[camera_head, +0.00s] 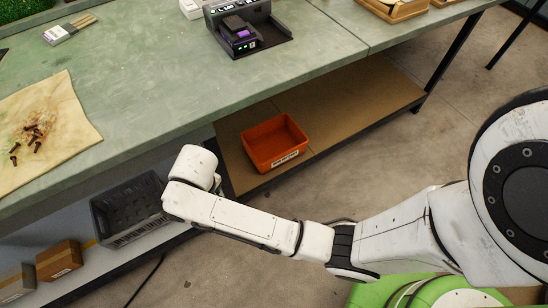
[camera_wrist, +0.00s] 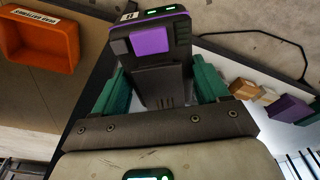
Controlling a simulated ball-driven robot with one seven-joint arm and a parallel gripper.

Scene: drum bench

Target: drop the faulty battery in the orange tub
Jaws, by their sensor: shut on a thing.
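The orange tub (camera_head: 263,158) sits on the brown lower shelf under the bench, with a white label on its front. It also shows at the upper left in the wrist view (camera_wrist: 45,51), apart from my gripper. My gripper (camera_wrist: 160,84) has green fingers shut on a black battery with a purple patch (camera_wrist: 149,41) and small green lights at its end. The battery is held clear of the tub, to one side of it. In the head view my gripper and the held battery are hidden behind my arm.
A charger (camera_head: 269,46) with a purple-marked battery in it stands on the green bench (camera_head: 160,80). A dark crate (camera_head: 128,208) and cardboard boxes (camera_head: 58,260) are on the lower shelf at left. A stained cloth (camera_head: 70,110) with brown bits lies on the bench.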

